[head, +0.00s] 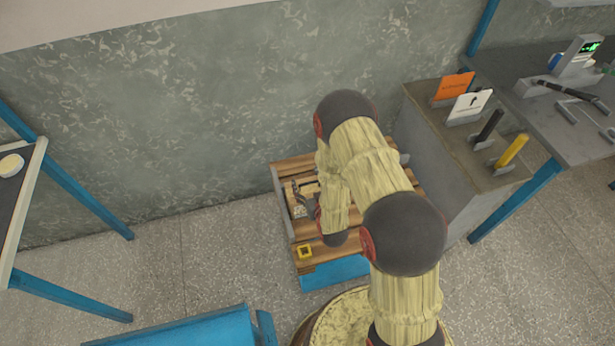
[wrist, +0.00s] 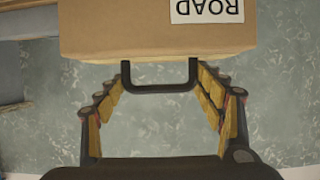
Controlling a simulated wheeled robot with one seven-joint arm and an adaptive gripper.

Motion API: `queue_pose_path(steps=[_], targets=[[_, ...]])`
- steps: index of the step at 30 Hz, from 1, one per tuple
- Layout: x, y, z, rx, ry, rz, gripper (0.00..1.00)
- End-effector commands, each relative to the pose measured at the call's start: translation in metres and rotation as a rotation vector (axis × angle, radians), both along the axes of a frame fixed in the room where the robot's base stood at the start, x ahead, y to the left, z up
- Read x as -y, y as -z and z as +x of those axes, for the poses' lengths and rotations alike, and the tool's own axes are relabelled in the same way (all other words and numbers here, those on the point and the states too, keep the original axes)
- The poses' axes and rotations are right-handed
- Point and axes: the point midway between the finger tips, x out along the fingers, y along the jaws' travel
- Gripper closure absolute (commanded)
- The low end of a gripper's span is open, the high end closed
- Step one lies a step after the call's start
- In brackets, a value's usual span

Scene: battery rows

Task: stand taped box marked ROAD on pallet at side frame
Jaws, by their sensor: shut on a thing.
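The cardboard box (wrist: 120,30) fills the top of the wrist view. Its white label (wrist: 207,10) reads ROAD, upside down in that picture. A black handle (wrist: 160,88) on the box lies between the fingers of my gripper (wrist: 160,74), which is shut on it. In the head view my arm covers most of the box and gripper, so its contact with the pallet cannot be told. The wooden pallet (head: 325,255) stands against the wall on a blue base. A grey rail (head: 283,205) runs along its left side.
A small yellow block (head: 304,251) is at the pallet's front left. A grey cabinet (head: 440,150) with cards and upright tools stands right of the pallet. A workbench (head: 560,120) is beyond it. A blue-legged table (head: 22,215) is at left, with open floor between.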

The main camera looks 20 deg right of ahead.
Motion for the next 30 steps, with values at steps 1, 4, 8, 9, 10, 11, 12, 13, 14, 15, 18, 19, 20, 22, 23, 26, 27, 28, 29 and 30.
queue_pose_path(steps=[1,4,8,9,10,11,12,13,14,15,18,19,20,22,23,26,27,28,29,30], targets=[[0.0,-0.0019,0.001,0.006,0.0,0.0,0.92],[0.0,-0.0025,0.001,0.007,0.0,0.0,0.92],[0.0,-0.0025,0.0013,0.007,0.0,0.0,0.92],[0.0,-0.0019,0.0013,0.007,0.0,0.0,0.92],[0.0,-0.0013,0.0014,0.007,0.0,0.0,0.92],[0.0,-0.0004,0.0014,0.007,0.0,0.0,0.92],[0.0,0.0008,0.0014,0.007,0.0,0.0,0.92],[0.0,0.0029,-0.0008,0.0,0.0,0.0,0.31],[0.0,0.0026,-0.0008,0.0,0.0,0.0,0.29],[0.0,0.0025,-0.0008,0.0,0.0,0.0,0.27],[0.0,0.0024,-0.0008,0.0,0.0,0.0,0.21],[0.0,0.0024,-0.0008,0.0,0.0,0.0,0.19],[0.0,0.0024,-0.0008,0.0,0.0,0.0,0.17],[0.0,0.0024,-0.0007,0.0,0.0,0.0,0.13],[0.0,0.0025,-0.0007,0.0,0.0,0.0,0.13],[0.0,0.0025,-0.0007,0.0,0.0,0.0,0.13],[0.0,0.0025,-0.0007,0.0,0.0,0.0,0.13],[0.0,0.0025,-0.0007,0.0,0.0,0.0,0.13],[0.0,0.0025,-0.0007,0.0,0.0,0.0,0.13],[0.0,0.0025,-0.0007,0.0,0.0,0.0,0.13]])
